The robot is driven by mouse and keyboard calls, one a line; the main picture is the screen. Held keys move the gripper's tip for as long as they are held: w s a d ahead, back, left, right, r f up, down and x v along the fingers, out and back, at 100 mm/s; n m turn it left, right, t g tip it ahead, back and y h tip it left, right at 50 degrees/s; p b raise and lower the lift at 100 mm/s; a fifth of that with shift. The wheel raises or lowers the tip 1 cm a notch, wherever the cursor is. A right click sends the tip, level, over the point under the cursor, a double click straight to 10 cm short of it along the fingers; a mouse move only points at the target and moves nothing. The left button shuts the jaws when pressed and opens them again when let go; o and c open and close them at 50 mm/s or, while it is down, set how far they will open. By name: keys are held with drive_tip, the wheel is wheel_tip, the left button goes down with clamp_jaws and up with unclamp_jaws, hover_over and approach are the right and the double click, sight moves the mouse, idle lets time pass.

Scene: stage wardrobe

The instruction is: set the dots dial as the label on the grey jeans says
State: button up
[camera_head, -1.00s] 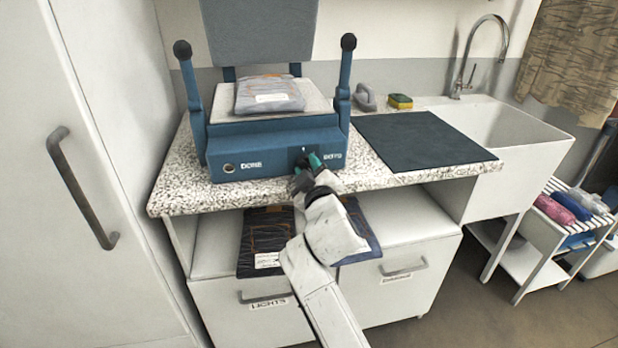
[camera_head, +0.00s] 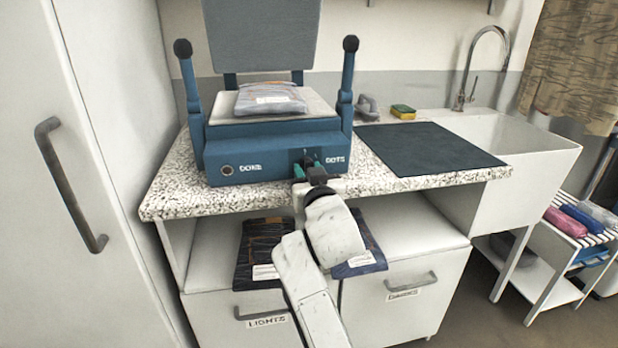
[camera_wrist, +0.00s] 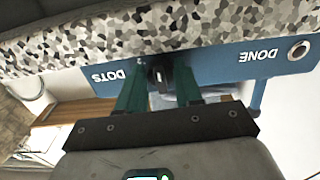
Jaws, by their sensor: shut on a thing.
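The blue press (camera_head: 225,160) stands on the speckled counter with its lid up. Its front reads DONE beside a round button (camera_head: 227,170) and DOTS beside the dots dial. Folded grey jeans (camera_head: 270,98) lie on the press's pale bed; the white label (camera_head: 272,100) on them is too small to read. My gripper (camera_head: 308,167) is at the press front, by the word DOTS. In the wrist view, upside down, its green fingers are on either side of the black dots dial (camera_wrist: 159,77), shut on it. The dial has a white mark; its exact setting is unclear.
A dark mat (camera_head: 425,148), a sponge (camera_head: 403,111) and a sink (camera_head: 500,135) lie to the right. Two dark folded garments (camera_head: 262,245) with labels are on the shelf below, partly behind my arm. A tall white cabinet (camera_head: 90,110) stands close on the left.

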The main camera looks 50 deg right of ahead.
drive_tip(key=shift+f, duration=0.25)
idle(0.3)
drive_tip(key=o, duration=1)
drive_tip(key=shift+r, duration=0.15)
drive_tip(key=v, duration=1)
drive_tip(key=shift+s+a, duration=0.3)
